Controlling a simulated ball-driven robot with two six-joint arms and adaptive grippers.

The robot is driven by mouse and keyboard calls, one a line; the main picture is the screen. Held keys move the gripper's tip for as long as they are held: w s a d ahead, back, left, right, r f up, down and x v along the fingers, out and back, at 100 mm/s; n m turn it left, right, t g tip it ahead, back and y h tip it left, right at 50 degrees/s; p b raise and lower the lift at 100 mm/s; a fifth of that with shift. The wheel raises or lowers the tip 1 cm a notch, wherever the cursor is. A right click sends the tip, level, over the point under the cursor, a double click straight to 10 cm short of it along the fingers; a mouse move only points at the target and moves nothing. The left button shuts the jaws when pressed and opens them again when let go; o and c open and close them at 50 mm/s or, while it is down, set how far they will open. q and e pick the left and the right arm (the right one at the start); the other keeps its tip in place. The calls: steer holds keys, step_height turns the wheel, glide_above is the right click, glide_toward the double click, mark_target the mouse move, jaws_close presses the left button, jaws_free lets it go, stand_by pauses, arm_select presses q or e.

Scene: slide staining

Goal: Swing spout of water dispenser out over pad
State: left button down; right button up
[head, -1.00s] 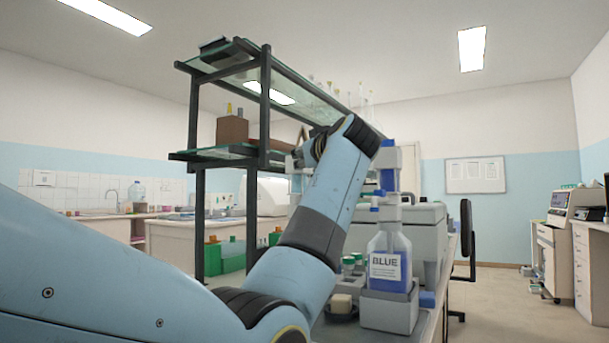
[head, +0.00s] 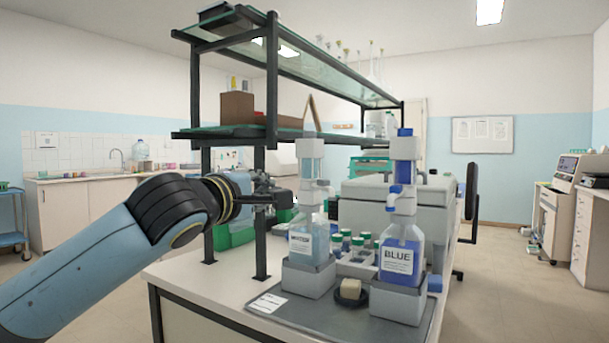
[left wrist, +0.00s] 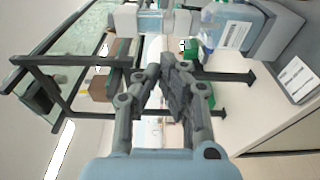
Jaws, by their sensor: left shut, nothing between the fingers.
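The water dispenser (head: 303,243) is a clear bottle of pale liquid with a white label and pump top, upright in a grey stand. A short white part at its neck, perhaps the spout (head: 328,190), shows on the right side. A small beige pad (head: 351,289) sits in a black dish in front, between the two dispensers. My left gripper (head: 289,198) is shut and empty, just left of the dispenser's neck; whether it touches cannot be told. In the left wrist view the closed fingers (left wrist: 168,66) lie close to the bottle (left wrist: 222,22). My right gripper is out of view.
A blue-stain dispenser (head: 401,262) stands right of the dish. Several green-capped bottles (head: 350,241) stand behind. A dark post (head: 260,245) of the glass shelf rises behind my left gripper. The white bench (head: 215,285) is clear at left; a grey tray (head: 330,318) lies under the dispensers.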

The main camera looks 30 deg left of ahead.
mark_target(322, 188)
arm_select(q)
steer(key=w+p, duration=0.1)
steer(key=w, duration=1.1)
steer(key=shift+w+d, duration=0.15)
steer(key=shift+w, duration=0.2)
steer(key=shift+f, duration=0.15)
